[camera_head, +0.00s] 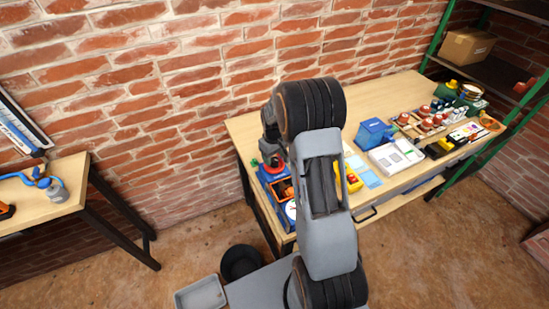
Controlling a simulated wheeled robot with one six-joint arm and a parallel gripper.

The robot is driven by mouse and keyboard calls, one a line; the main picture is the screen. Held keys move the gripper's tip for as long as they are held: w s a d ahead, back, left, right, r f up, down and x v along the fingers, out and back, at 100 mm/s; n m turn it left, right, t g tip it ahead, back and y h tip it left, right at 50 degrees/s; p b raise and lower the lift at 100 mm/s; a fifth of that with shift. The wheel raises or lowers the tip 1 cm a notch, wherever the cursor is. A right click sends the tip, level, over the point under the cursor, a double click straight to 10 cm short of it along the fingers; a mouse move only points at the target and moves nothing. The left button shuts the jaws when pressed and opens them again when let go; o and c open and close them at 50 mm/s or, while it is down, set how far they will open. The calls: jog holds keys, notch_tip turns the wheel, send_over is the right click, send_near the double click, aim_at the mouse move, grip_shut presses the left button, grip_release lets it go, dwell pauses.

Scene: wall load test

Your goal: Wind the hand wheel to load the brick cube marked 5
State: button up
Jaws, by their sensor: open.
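A blue rig (268,180) with an orange-brown block (284,189) in it and a white round dial (291,210) stands at the left end of the wooden bench (245,125). A small red part (271,163) sits at its top; I cannot tell whether it is the hand wheel. My gripper (270,150) is small and partly hidden by my arm, just above this red part. It is open; I cannot tell whether it touches. Several red-brown pieces stand in a wooden tray (410,132) farther right. No number 5 is readable.
A blue box (374,132), a white case (395,156) and a yellow bin (354,181) stand on the bench right of my arm. A second table (50,205) is at left. A black bucket (241,262) and grey tray (200,294) are below. The brick wall is behind.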

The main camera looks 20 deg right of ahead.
jog(key=shift+f, duration=1)
jog(key=c, duration=0.9)
